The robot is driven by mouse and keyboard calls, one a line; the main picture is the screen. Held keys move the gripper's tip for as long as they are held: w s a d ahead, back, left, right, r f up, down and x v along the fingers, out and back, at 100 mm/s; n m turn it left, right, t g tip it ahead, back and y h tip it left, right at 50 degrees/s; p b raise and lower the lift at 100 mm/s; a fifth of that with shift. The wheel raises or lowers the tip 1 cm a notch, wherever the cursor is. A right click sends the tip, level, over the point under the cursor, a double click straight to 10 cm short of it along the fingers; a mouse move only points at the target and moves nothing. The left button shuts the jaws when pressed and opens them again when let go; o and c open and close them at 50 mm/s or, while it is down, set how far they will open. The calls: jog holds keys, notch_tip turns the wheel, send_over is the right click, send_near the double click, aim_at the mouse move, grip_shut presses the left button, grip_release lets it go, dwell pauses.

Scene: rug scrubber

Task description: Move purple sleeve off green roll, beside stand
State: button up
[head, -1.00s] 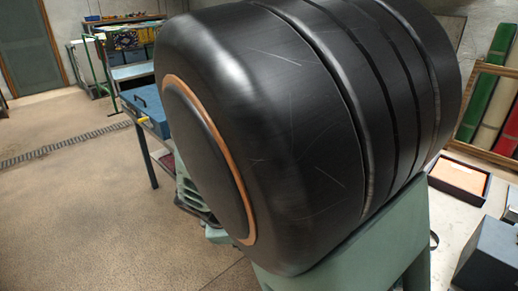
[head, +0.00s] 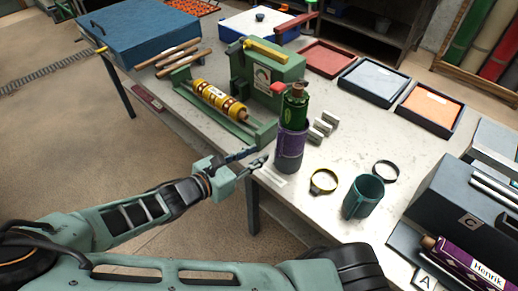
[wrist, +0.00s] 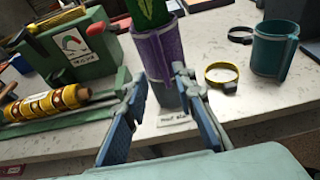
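The green roll (head: 294,108) stands upright near the table's front edge, with a brown top. The purple sleeve (head: 290,141) is around its lower part; it also shows in the wrist view (wrist: 158,50). A grey cylindrical base (head: 288,164), seemingly the stand, is beneath the sleeve. My gripper (head: 252,160) is at the table's front edge, left of and nearer than the stand. In the wrist view its two fingers (wrist: 163,105) are spread wide, with nothing between them; the sleeve and base appear beyond the gap. The roll's lower end is hidden by the sleeve.
A yellow ring (head: 323,182), a dark ring (head: 386,171) and a teal sleeve (head: 363,197) are right of the stand. Grey blocks (head: 323,126) lie behind it. A green machine (head: 268,82) with a yellow roll (head: 220,102) is to the left. Bare tabletop lies between these.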

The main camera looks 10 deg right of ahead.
aim_at(278, 143)
jog(key=shift+b+x, duration=2.45)
jog(key=shift+x, duration=2.45)
jog(key=shift+c, duration=0.5)
grip_shut()
